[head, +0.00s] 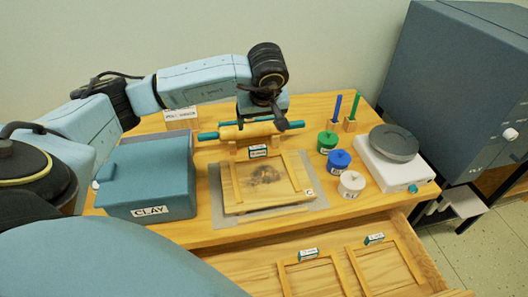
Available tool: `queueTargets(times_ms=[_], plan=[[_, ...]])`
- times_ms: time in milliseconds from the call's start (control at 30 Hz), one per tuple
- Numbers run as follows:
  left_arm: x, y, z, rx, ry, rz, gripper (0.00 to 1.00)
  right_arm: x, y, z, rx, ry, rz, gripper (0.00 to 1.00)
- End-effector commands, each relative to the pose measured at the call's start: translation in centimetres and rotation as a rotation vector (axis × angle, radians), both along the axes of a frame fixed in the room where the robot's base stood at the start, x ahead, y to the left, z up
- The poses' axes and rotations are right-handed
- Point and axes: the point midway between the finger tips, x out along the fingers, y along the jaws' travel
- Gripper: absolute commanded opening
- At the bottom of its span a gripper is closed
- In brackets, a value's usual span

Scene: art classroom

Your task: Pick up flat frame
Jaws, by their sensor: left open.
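A flat wooden frame (234,197) lies on a grey mat (217,215) in the middle of the table, around a panel with a dark smudge. Two more flat wooden frames, a left one (288,283) and a right one (361,270), lie in the open drawer, each with a small tag at its back edge. My left gripper (262,118) is open, pointing down at the back of the table by a rolling pin (232,133) with teal handles. It is behind the mat, apart from all the frames. Whether it touches the pin I cannot tell. My right gripper is not in view.
A blue-grey CLAY box (150,185) stands at the left. Green (327,141), blue (338,162) and white (351,184) lidded pots and a white device with a grey disc (395,165) stand at the right. The drawer (240,262) juts out in front.

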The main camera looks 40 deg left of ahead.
Motion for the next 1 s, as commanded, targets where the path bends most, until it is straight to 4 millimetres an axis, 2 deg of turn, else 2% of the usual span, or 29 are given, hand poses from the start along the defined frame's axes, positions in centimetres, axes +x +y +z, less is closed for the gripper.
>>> queueTargets(times_ms=[33,200,367,633,867,1000], plan=[[0.0,0.0,-1.7,0.000,-0.002,0.001,0.80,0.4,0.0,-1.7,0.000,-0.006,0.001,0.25],[0.0,0.0,-3.1,0.000,-0.002,0.001,0.80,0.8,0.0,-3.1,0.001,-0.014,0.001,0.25],[0.3,0.5,-4.6,0.000,0.002,0.002,0.80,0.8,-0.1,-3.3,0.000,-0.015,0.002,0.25],[1.5,1.9,-9.2,-0.001,0.001,0.002,0.80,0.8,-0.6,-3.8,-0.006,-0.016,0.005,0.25],[1.9,2.5,-10.9,0.000,0.000,0.001,0.80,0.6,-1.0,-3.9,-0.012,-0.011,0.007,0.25],[2.2,2.7,-12.8,-0.001,0.004,0.002,0.80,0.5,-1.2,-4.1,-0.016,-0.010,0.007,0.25]])
